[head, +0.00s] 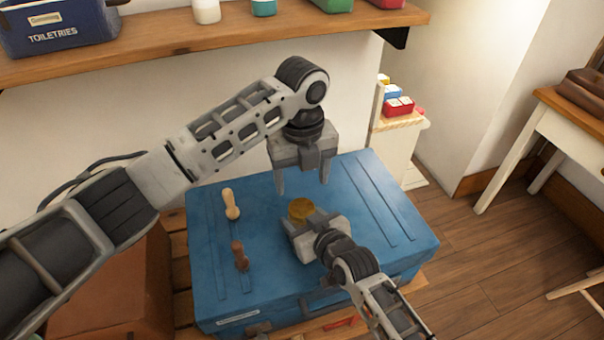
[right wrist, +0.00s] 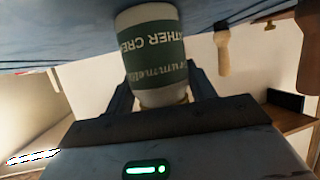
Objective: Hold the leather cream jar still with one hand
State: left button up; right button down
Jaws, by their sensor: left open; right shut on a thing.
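The leather cream jar stands on the blue trunk (head: 270,290), its round golden-brown lid (head: 301,208) showing in the head view. In the right wrist view the jar (right wrist: 150,55) is white with a green label. My right gripper (head: 298,230) is shut on the jar from the near side; its fingers lie on both sides of it in the right wrist view (right wrist: 155,95). My left gripper (head: 303,190) is open and empty, pointing down above and behind the jar, apart from it. The jar's body is mostly hidden by the right gripper in the head view.
A pale wooden-handled tool (head: 231,204) and a dark brown one (head: 240,256) are on the trunk, left of the jar. A shelf (head: 200,42) with bottles and a toiletries box (head: 60,28) runs above. The trunk's right side is clear.

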aim_at(302, 207)
pick_arm(q)
notch_tip(302, 207, down, 8)
jog(key=shift+r, duration=0.15)
jog(key=shift+c, duration=0.4)
jog(key=c, duration=0.9)
jog(key=n, duration=1)
jog(key=o, duration=1.1)
jog(key=shift+c, duration=0.2)
